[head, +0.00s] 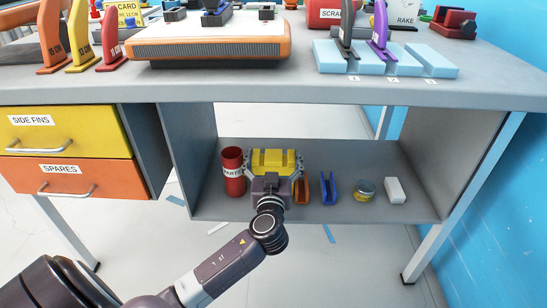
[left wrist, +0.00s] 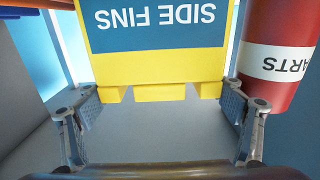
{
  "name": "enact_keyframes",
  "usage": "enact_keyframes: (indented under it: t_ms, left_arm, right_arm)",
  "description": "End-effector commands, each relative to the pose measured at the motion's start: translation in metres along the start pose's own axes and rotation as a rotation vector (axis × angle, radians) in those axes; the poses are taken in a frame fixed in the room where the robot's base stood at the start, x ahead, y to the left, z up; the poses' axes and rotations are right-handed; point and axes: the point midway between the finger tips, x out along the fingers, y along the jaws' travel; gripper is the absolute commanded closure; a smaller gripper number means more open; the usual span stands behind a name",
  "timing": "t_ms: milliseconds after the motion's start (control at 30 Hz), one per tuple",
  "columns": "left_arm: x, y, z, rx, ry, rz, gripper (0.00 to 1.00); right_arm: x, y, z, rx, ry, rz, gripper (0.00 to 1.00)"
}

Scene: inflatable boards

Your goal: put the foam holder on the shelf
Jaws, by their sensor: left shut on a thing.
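The yellow foam holder (head: 273,158), a notched block, is inside the open shelf (head: 345,207) under the workbench. In the left wrist view the yellow holder (left wrist: 160,72) shows a blue "SIDE FINS" label, upside down. My left gripper (head: 272,170) reaches into the shelf from the front, its two fingers at either side of the holder, shut on it. In the left wrist view the gripper (left wrist: 162,120) has a finger near each lower corner of the block. I cannot tell whether the holder touches the shelf floor. My right gripper is not in view.
A red can (head: 234,183) stands close left of the holder. To the right are an orange piece (head: 302,191), a blue clip (head: 328,190), a small jar (head: 365,190) and a white block (head: 395,190). The bench top (head: 480,88) overhangs the shelf; drawers (head: 70,145) are left.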

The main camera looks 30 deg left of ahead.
Motion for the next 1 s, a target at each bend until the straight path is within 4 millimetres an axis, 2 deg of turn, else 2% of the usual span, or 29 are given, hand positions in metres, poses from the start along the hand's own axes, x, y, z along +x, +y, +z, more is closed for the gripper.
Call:
enact_keyframes:
  t_ms: [133, 167, 200, 600, 767, 1000]
  left_arm:
    - [0.000, 0.000, 0.004, -0.001, 0.000, -0.001, 0.50]
    - [0.000, 0.000, 0.002, 0.000, 0.000, -0.001, 0.11]
    - [0.000, 0.000, 0.002, 0.000, 0.000, -0.001, 0.07]
    - [0.000, 0.000, -0.003, 0.000, 0.000, 0.000, 0.07]
    - [-0.027, 0.001, 0.000, -0.002, -0.005, 0.002, 0.07]
    - [-0.080, 0.000, 0.001, -0.002, -0.005, 0.001, 0.07]
  right_arm:
    - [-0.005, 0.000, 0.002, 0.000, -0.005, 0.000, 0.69]
    - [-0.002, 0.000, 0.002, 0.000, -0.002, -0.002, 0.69]
    - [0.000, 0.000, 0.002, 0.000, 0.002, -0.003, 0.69]
    - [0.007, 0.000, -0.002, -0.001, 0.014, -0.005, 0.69]
    - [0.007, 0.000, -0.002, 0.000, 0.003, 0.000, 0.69]
    - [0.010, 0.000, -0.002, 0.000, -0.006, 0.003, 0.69]
